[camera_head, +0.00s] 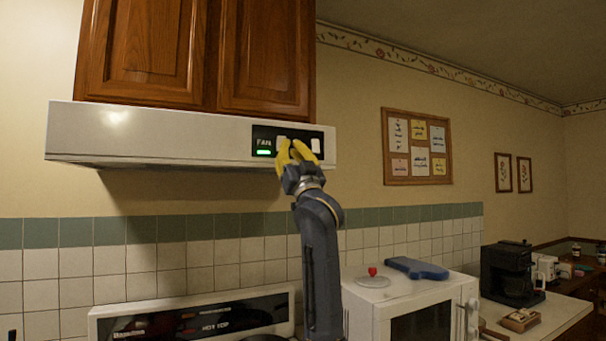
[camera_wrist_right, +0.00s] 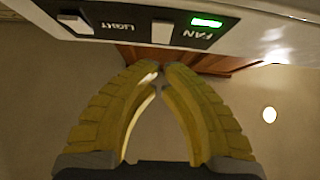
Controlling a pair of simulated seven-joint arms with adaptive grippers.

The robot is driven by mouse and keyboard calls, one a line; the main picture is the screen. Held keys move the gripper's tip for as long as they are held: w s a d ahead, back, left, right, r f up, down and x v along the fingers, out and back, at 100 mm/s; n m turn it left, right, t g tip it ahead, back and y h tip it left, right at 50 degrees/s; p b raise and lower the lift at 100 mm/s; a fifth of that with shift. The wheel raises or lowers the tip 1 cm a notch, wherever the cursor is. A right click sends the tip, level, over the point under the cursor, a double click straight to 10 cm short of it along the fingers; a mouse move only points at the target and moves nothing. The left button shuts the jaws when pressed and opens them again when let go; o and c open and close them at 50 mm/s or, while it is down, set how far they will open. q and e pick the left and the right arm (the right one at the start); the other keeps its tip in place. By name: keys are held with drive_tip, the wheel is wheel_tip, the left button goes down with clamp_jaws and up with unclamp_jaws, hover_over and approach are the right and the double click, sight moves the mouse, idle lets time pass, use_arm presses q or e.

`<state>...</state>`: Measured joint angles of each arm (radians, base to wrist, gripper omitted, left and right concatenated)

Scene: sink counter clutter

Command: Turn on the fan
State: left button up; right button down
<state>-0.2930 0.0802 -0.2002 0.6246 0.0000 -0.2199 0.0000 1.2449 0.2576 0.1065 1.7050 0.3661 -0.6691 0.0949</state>
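A white range hood (camera_head: 160,135) hangs under wooden cabinets. Its black control panel (camera_head: 262,134) carries a FAN label and a lit green indicator (camera_head: 264,152). The white fan switch (camera_wrist_right: 162,31) shows above my fingertips in the right wrist view; the fingers partly cover it in the head view. The light switch (camera_head: 316,145) is to its right in the head view. My right gripper (camera_head: 292,146) has yellow fingers, with tips drawn together and nothing seen between them. It is at the panel by the fan switch; I cannot tell whether it touches. My left gripper is out of view.
Below are a stove back panel (camera_head: 190,318) and a white microwave (camera_head: 380,305) with a blue item (camera_head: 416,268) and a red-knobbed lid (camera_head: 372,279) on top. A black coffee maker (camera_head: 510,272) stands at right.

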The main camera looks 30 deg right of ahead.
drive_tip(key=d+v, duration=0.1)
drive_tip(key=v, duration=0.8)
drive_tip(key=shift+w+a+f, duration=0.35)
drive_tip(key=shift+a+f, duration=0.1)
drive_tip(key=shift+a, duration=0.1)
